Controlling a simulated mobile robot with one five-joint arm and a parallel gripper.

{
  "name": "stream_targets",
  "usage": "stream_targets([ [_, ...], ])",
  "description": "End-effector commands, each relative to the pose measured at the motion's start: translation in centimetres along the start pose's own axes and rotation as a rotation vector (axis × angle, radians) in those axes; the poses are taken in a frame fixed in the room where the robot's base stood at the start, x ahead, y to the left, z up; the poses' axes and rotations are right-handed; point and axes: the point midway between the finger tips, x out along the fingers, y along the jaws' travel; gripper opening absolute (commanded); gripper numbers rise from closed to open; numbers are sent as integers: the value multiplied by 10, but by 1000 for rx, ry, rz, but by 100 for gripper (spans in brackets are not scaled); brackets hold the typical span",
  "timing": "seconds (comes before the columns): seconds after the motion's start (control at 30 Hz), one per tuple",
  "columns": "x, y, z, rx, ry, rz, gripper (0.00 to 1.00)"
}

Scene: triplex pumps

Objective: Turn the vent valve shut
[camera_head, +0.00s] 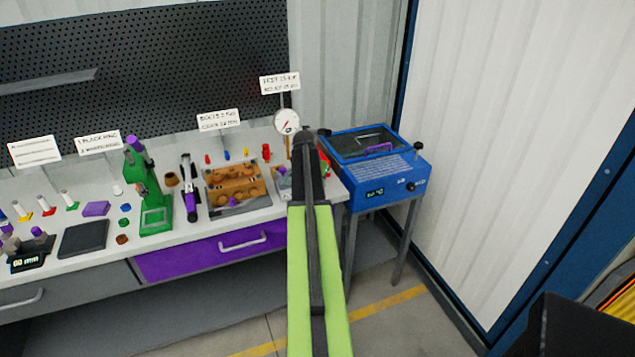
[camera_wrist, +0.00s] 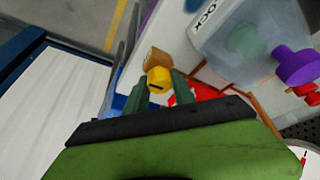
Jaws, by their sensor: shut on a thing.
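A yellow faceted knob (camera_wrist: 159,78) with a dark slot shows in the wrist view, in front of an orange-brown block (camera_wrist: 156,58). It looks like the vent valve's knob, but no label on it can be read. The two dark green fingers of my gripper (camera_wrist: 161,86) stand on either side of the knob and are shut on it. In the head view my arm covers the gripper and the valve, at the right end of the workbench (camera_head: 110,252). A round dial gauge (camera_head: 287,122) stands just left of my arm there.
A clear block (camera_wrist: 240,40), a purple knob (camera_wrist: 295,66) and a red part (camera_wrist: 203,94) lie close to my gripper. A blue machine (camera_head: 380,183) stands right of the bench. A wooden tray (camera_head: 237,187) and a green press (camera_head: 146,190) stand to the left.

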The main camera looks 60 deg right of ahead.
Motion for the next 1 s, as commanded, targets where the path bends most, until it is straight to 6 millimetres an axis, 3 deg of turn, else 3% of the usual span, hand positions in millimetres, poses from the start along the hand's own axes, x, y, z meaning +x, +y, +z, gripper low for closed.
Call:
stream_targets([
  [0.3,1,4,-2,4,3,6,0],
  [0.33,1,4,-2,4,3,6,31],
  [0.5,1,3,-1,3,2,4,52],
  [0.83,-2,1,-1,2,0,2,52],
  [1.0,-19,1,-2,1,0,2,52],
])
